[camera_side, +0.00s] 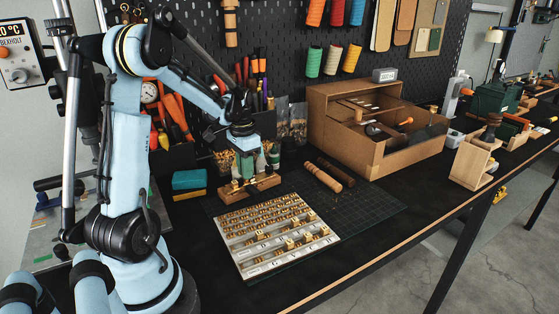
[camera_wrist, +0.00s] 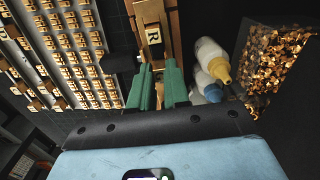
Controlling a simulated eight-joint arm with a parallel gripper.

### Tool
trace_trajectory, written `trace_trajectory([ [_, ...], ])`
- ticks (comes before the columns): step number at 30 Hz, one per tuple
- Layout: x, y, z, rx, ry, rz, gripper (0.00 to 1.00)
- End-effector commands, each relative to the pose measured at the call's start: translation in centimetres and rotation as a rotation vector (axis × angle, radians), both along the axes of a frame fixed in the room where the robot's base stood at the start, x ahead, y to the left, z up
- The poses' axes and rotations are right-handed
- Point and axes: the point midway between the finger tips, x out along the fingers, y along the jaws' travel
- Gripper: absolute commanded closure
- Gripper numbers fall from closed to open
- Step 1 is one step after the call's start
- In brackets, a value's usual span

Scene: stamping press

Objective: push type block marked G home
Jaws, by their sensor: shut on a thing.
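My gripper (camera_side: 243,172) has green fingers and is down at the wooden holder (camera_side: 228,197) behind the type tray. In the wrist view the green fingers (camera_wrist: 160,70) are close together over the wooden holder (camera_wrist: 174,22). They are shut on a type block at their tips, which is mostly hidden by the fingers; I cannot read its letter. A brass block marked R (camera_wrist: 153,38) sits in the holder just beyond the fingertips. No letter G is readable in either view. I cannot tell how deep the held block sits.
The pale type tray (camera_side: 240,262) with rows of brass blocks lies on a dark cutting mat (camera_side: 370,207). Wooden-handled tools (camera_side: 335,172) lie to the right. Bottles (camera_wrist: 212,62) and a container of brass-coloured bits (camera_wrist: 275,55) stand close to the gripper.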

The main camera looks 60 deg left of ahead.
Motion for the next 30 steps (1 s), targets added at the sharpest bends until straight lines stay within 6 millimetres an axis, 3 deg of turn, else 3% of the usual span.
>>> trace_trajectory([
  [30,0.0,0.0,-1.9,0.000,0.000,0.000,1.00],
])
